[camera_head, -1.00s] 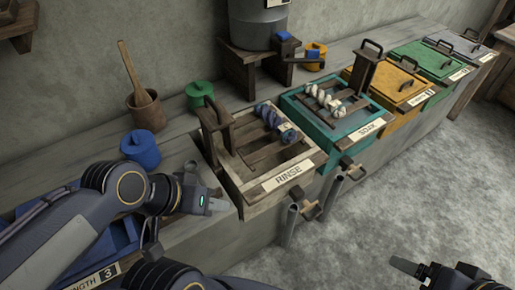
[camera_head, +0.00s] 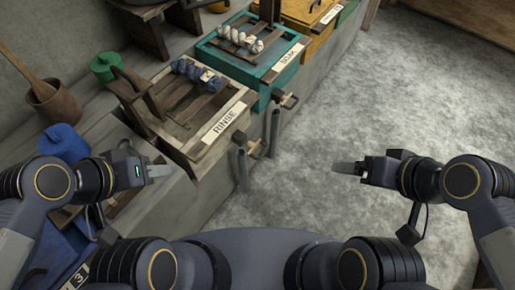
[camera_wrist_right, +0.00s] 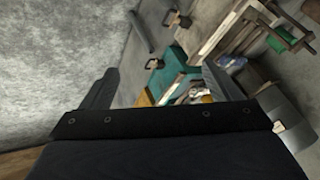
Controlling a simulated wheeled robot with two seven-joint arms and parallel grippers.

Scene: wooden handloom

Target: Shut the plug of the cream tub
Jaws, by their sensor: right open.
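The cream tub, a pale wooden box labelled RINSE (camera_head: 183,140), stands on the bench left of centre in the head view. Its plug (camera_head: 252,145), a small wooden handle, sticks out of the front wall above grey pipes; whether it is open or shut I cannot tell. My left gripper (camera_head: 160,171) is empty near the bench edge, in front of and below the tub; its finger gap is not clear. My right gripper (camera_head: 345,168) is open and empty over the floor, right of the plug and apart from it. Its spread fingers show in the right wrist view (camera_wrist_right: 158,88).
A teal SOAK tub (camera_head: 272,78) with its own front handle (camera_head: 289,101) stands just beyond. The floor (camera_head: 370,90) at right is clear.

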